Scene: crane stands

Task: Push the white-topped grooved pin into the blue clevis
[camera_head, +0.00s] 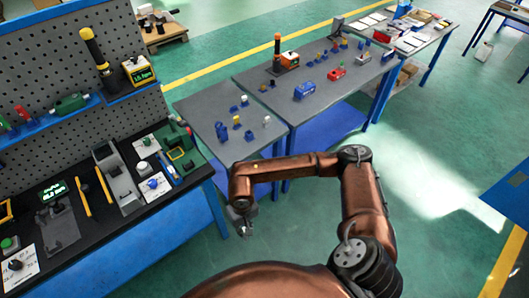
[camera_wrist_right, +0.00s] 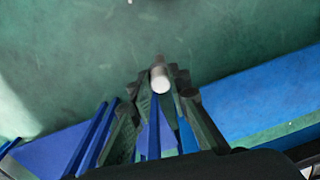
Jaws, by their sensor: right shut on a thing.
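My right gripper (camera_head: 243,228) hangs at the end of the copper arm, in front of the near grey table and over the floor. In the right wrist view the gripper (camera_wrist_right: 160,92) is shut on a pale-topped cylinder, which looks like the white-topped pin (camera_wrist_right: 160,80). Its grooves are hidden. A blue block, likely the blue clevis (camera_head: 305,91), stands on the farther grey table, well apart from the gripper. Its opening is too small to see. My left gripper is not in view.
A red block (camera_head: 336,73) stands near the blue one. Several small blue, yellow and white pieces lie on the near grey table (camera_head: 205,108). An orange-topped tool station (camera_head: 284,60) stands behind. A workbench with pegboard (camera_head: 60,65) fills the left. Green floor is open at right.

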